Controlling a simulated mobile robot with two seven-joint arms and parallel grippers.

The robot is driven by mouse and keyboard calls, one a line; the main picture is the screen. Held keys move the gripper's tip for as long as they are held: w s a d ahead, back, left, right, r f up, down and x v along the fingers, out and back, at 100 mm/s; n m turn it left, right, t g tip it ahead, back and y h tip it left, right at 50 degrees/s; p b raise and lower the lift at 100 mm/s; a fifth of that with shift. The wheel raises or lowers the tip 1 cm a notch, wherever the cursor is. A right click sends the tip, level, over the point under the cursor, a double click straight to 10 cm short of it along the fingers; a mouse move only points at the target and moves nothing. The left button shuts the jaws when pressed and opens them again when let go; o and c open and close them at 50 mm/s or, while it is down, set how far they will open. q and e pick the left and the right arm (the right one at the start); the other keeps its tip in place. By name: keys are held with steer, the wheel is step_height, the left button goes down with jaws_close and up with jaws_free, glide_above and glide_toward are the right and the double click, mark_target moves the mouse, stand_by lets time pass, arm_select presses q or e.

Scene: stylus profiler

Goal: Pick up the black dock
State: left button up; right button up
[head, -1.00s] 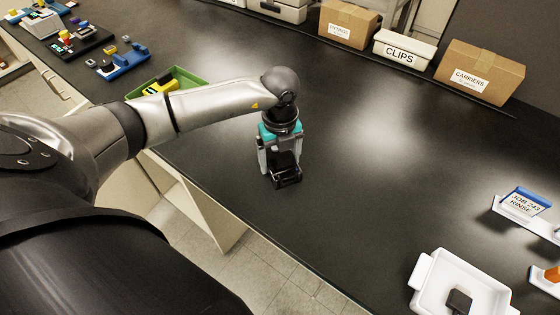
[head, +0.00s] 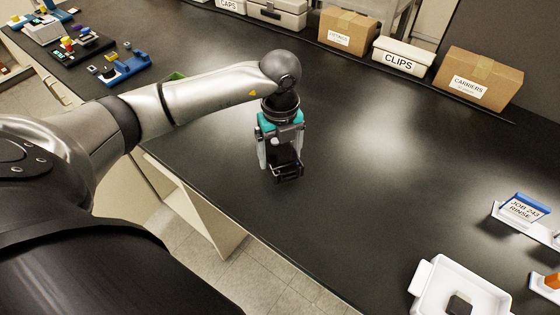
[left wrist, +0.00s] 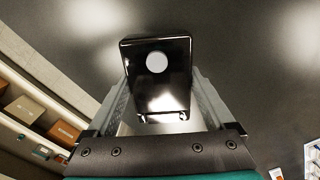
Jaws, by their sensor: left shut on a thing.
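The black dock (head: 288,172) is between the fingers of my left gripper (head: 280,158) in the head view, over the dark bench. In the left wrist view the dock (left wrist: 160,88) is a glossy black block with a pale round spot on its face, and the left gripper's fingers (left wrist: 162,112) press on its two sides. The gripper is shut on it. The dock appears slightly above the bench top, but the gap is hard to judge. My right gripper is not in view.
A white tray (head: 424,291) holding a small dark block (head: 460,304) stands at lower right, near the JOB 243 RINSE sign (head: 524,208). Blue fixtures (head: 124,70) stand far left. The bench's middle is clear.

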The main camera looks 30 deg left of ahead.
mark_target(280, 152)
arm_select(q)
step_height(280, 152, up, 16)
steer(key=shift+f+p, duration=0.2)
steer(key=shift+p, duration=0.1)
steer(key=o, duration=0.9)
jaws_close()
